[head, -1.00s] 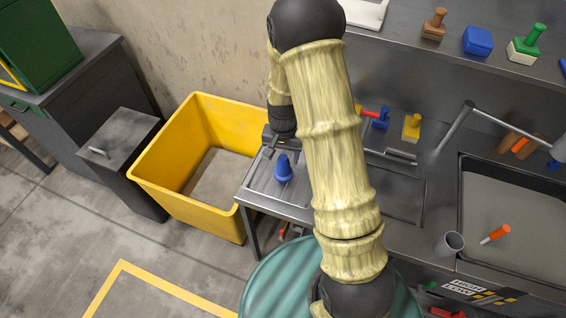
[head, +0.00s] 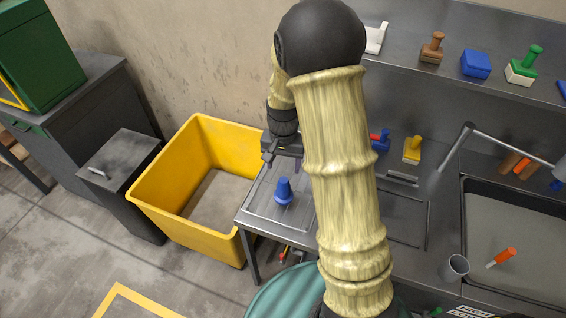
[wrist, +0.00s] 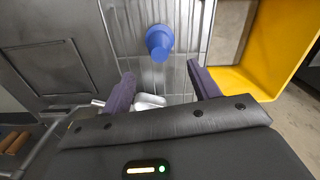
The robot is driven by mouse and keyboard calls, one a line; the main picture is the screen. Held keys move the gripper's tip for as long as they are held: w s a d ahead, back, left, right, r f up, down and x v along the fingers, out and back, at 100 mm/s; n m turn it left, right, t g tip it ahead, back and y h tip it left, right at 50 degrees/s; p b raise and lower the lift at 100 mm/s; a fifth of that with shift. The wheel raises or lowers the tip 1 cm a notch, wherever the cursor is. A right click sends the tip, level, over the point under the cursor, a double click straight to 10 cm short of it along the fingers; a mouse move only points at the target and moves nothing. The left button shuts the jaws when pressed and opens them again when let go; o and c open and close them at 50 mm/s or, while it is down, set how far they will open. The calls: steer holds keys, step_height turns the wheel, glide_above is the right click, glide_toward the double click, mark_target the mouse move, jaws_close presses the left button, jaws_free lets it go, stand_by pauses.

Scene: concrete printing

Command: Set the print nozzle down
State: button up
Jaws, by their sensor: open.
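The blue print nozzle (head: 284,191) stands upright on the ribbed metal drainboard (head: 257,211) at the left end of the counter. It also shows in the wrist view (wrist: 159,42), beyond the fingertips and roughly between their lines. My gripper (head: 281,153) is above and behind the nozzle in the head view, apart from it. In the wrist view my gripper (wrist: 160,82) has its two dark fingers spread wide with nothing between them. My arm hides part of the counter to the right of the nozzle.
A yellow bin (head: 165,203) stands directly left of the counter. A sink basin (head: 515,235) with a faucet (head: 466,137) is at the right.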

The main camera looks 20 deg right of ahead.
steer(key=shift+s+r, duration=0.25)
steer(key=shift+r, duration=0.1)
steer(key=s+r+n+t, duration=0.2)
steer(key=s+r+n, duration=0.3)
steer(key=s, duration=0.8)
step_height(320, 180, up, 3)
steer(key=shift+s+d+f+t, duration=0.15)
steer(key=shift+s+f+t, duration=0.05)
steer(key=shift+s+t, duration=0.1)
